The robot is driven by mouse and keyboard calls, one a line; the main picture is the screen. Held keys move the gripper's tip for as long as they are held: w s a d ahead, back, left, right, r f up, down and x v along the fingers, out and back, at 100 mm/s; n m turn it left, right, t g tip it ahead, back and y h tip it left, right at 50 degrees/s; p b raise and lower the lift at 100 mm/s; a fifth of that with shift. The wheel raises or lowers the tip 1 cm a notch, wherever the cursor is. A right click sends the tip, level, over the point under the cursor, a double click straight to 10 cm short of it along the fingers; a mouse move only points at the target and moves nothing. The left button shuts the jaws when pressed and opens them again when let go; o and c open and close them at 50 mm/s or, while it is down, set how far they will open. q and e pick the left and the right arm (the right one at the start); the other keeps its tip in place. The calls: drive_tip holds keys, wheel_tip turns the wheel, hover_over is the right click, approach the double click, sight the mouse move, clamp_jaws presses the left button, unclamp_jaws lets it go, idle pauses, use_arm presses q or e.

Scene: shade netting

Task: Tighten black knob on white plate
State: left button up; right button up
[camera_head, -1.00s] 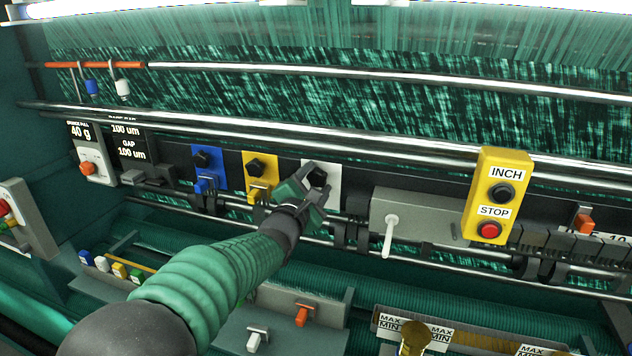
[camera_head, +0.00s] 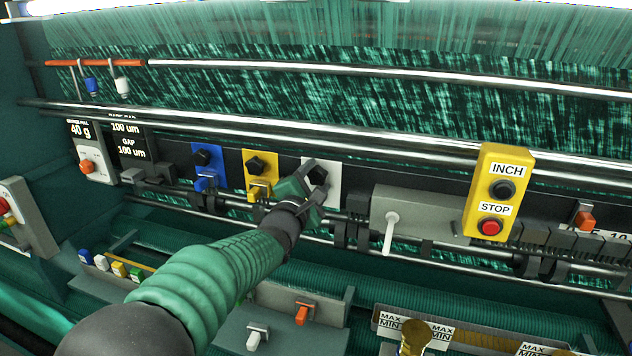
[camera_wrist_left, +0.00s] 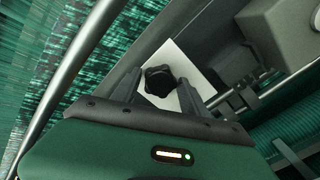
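The white plate (camera_head: 334,182) is on the dark rail, right of the yellow and blue plates. Its black knob (camera_head: 318,175) is partly covered by my left gripper (camera_head: 314,180) in the head view. In the left wrist view the lobed black knob (camera_wrist_left: 160,80) stands out from the white plate (camera_wrist_left: 186,72). There, the fingers of my left gripper (camera_wrist_left: 157,92) are apart, one on each side of the knob, with visible gaps, so it is open. How deep the fingertips reach beside the knob is hard to tell. My right gripper is not in view.
A yellow plate (camera_head: 272,162) and a blue plate (camera_head: 219,157) with black knobs are to the left. A grey box with a white lever (camera_head: 391,232) and the yellow INCH/STOP box (camera_head: 512,172) are to the right. A metal bar (camera_head: 380,146) runs above.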

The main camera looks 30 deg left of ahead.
sight(316, 178)
use_arm(q)
drive_tip(key=shift+o, duration=0.3)
drive_tip(key=shift+b+v, duration=0.4)
drive_tip(key=shift+v, duration=2.2)
drive_tip(key=shift+o, duration=0.4)
drive_tip(key=o, duration=0.5)
